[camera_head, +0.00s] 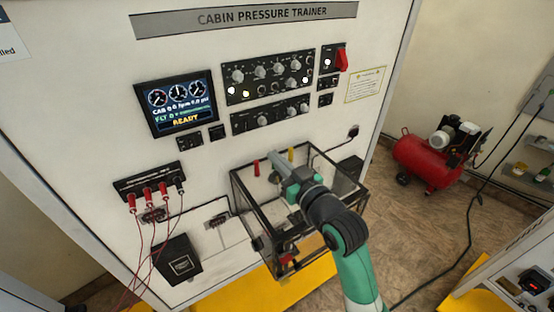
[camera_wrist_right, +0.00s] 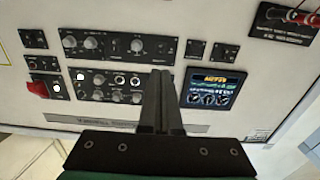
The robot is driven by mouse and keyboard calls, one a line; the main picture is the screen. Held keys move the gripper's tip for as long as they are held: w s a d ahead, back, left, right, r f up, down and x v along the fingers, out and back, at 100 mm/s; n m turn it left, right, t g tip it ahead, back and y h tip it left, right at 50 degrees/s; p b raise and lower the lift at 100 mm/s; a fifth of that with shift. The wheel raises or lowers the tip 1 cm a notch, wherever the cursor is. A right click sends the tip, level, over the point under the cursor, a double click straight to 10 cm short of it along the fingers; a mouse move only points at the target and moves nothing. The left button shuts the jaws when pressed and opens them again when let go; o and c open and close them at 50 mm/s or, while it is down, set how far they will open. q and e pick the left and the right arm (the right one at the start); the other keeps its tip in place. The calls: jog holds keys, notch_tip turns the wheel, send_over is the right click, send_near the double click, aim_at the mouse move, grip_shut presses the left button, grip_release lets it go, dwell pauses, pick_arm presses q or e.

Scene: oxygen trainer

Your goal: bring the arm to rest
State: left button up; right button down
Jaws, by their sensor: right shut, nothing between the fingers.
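My right arm (camera_head: 345,245) comes in from the lower right in the head view, green and black. Its gripper (camera_head: 276,158) is in front of the trainer panel, above the clear box. In the right wrist view the right gripper (camera_wrist_right: 160,75) has its fingers together with nothing between them, pointing at the panel, which shows upside down. I cannot tell from the head view how far the fingertips are from the panel. My left gripper is not in view.
The clear box (camera_head: 246,208) with dark edges stands below the right gripper. The panel carries a screen (camera_head: 178,104) reading READY, a knob panel (camera_head: 268,77) and a red switch (camera_head: 341,60). Red leads (camera_head: 148,200) hang at the left. A red compressor (camera_head: 425,158) stands on the floor.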

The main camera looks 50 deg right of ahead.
dwell(0.3)
jog(key=s+a+r+n+t+y+p, duration=0.1)
jog(key=a+r+t+y, duration=0.1)
jog(key=a+r, duration=0.55)
jog(key=a+r+n+t+y+p, duration=0.1)
jog(key=a+r+t+p, duration=0.2)
jog(key=r, duration=0.8)
jog(key=s+a+r+n+t+y, duration=0.1)
jog(key=s+a+r+t, duration=0.1)
jog(key=s+r, duration=0.4)
jog(key=s+a+r+t+y, duration=0.2)
jog(key=s+r, duration=0.4)
jog(key=r, duration=0.4)
jog(key=shift+s+a+n+t+y+b, duration=0.25)
jog(key=shift+a+n+t, duration=0.2)
jog(key=shift+a, duration=0.7)
jog(key=shift+w+r, duration=0.1)
